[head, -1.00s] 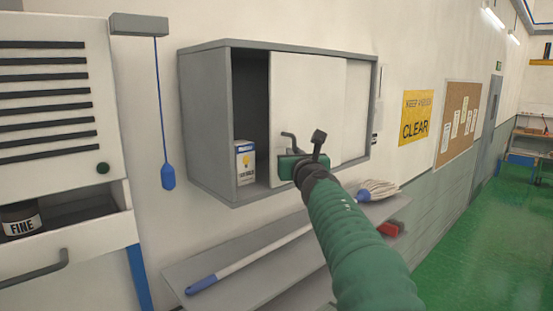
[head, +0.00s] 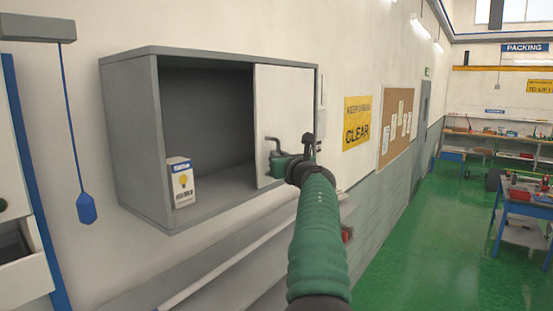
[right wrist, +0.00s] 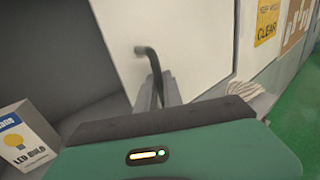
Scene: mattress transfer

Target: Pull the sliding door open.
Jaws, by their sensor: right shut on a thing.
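A grey wall cabinet (head: 135,140) hangs on the wall, with its left part open. Its white sliding door (head: 285,105) covers the right part. A dark bent handle (head: 272,143) is on the door's left side; it also shows in the right wrist view (right wrist: 150,62). My right gripper (head: 276,158) is at the handle, and its fingers (right wrist: 157,92) are shut on the handle's lower part in the right wrist view. My left gripper is in neither view now.
An LED bulb box (head: 180,183) stands inside the cabinet at the lower left, close to my right gripper in the wrist view (right wrist: 24,138). A shelf (head: 215,275) runs below the cabinet. A blue pull cord handle (head: 86,208) hangs at left.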

